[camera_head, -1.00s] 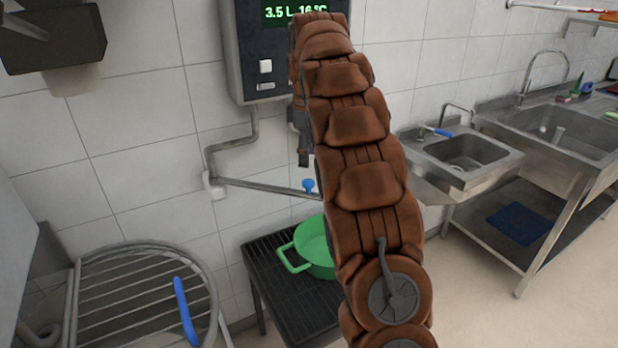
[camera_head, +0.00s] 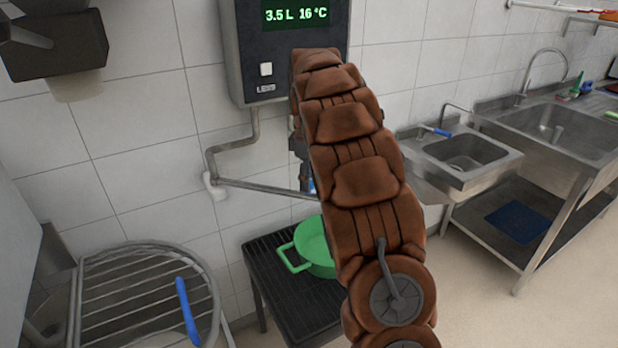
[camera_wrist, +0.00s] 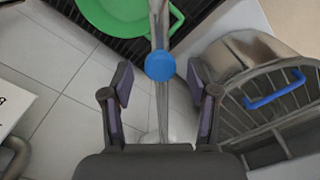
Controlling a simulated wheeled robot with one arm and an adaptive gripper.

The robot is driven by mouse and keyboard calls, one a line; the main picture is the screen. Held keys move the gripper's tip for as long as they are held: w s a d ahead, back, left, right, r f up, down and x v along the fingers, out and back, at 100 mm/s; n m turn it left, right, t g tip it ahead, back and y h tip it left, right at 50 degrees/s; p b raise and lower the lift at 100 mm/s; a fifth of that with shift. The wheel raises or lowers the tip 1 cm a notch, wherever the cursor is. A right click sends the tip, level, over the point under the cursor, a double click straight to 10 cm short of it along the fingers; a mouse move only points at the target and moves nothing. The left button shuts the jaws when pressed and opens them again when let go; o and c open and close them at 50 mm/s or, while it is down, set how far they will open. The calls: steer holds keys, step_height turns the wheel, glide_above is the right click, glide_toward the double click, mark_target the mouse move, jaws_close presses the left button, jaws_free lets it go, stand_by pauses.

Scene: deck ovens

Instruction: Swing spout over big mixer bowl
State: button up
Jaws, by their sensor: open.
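The metal spout (camera_head: 265,187) runs along the tiled wall from its white wall mount (camera_head: 215,187) toward the right. It ends over the green pot (camera_head: 312,248), with part hidden by my arm. In the wrist view the spout (camera_wrist: 161,110) passes between the fingers of my gripper (camera_wrist: 160,78). Its blue knob (camera_wrist: 160,66) sits between the open fingertips, with a gap on each side. The big mixer bowl (camera_wrist: 250,50) is at the right in the wrist view, under a wire guard (camera_wrist: 285,105). In the head view the guard (camera_head: 150,250) is at lower left; the spout is not over it.
The green pot stands on a black slatted stand (camera_head: 268,240). A grey water meter box (camera_head: 285,40) reading 3.5 L, 16 °C hangs above. The guard has a blue handle (camera_head: 187,312). Steel sinks (camera_head: 460,155) stand at the right.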

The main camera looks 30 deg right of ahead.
steer(key=shift+f, duration=0.4)
jaws_close()
stand_by(0.4)
steer(key=shift+d, duration=0.15)
